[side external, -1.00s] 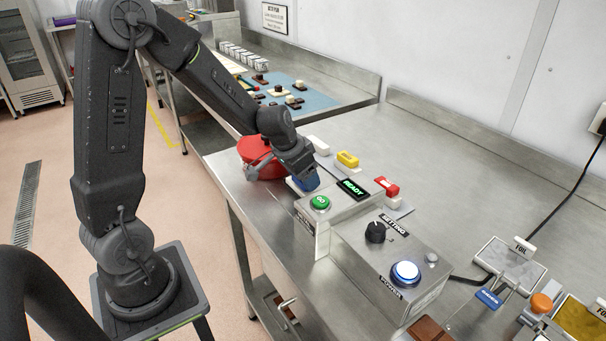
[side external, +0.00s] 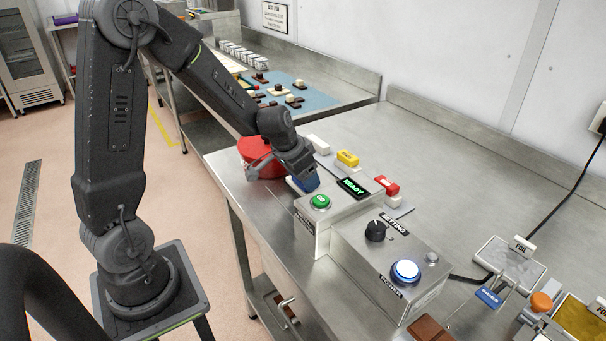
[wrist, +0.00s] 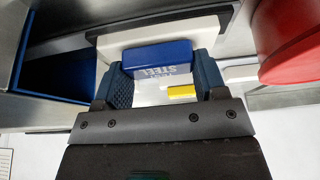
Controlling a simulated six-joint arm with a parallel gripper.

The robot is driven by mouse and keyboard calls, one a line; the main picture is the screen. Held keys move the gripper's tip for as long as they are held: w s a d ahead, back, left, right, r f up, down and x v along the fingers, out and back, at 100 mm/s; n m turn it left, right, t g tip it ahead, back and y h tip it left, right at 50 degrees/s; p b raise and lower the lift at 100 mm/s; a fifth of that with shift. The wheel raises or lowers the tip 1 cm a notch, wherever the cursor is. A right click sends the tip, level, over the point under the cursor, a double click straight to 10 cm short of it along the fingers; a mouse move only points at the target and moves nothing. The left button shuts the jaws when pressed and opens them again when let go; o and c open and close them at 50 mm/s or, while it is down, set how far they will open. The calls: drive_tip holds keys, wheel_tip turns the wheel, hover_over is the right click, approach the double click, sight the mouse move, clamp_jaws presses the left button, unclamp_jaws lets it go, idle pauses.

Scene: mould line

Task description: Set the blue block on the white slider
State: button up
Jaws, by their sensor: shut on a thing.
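The blue block (wrist: 158,57) shows between the textured pads of my gripper (wrist: 163,80) in the wrist view. My gripper is shut on it. In the side external view my gripper (side external: 303,186) is low over the bench, just left of the READY box, and mostly hides the block. In the wrist view a broad white surface (wrist: 112,44) lies behind the block, with part of a "STEEL" marking. I cannot tell whether this is the white slider or whether the block touches it. A white piece (side external: 318,144) sits behind my gripper in the side external view.
A red round container (side external: 254,160) stands close left of my gripper. A yellow block (side external: 347,159) and a red block (side external: 386,185) lie behind the READY box (side external: 327,222). A dark blue-lined bin (wrist: 45,86) is at left in the wrist view.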

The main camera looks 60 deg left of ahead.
drive_tip(key=o, duration=1)
drive_tip(key=v, duration=1.3)
drive_tip(key=s+d+r+t, duration=0.1)
drive_tip(key=s+d+r, duration=0.2)
drive_tip(key=s+d, duration=0.9)
drive_tip(key=s, duration=0.2)
drive_tip(key=shift+s+r, duration=0.15)
drive_tip(key=shift+s, duration=0.15)
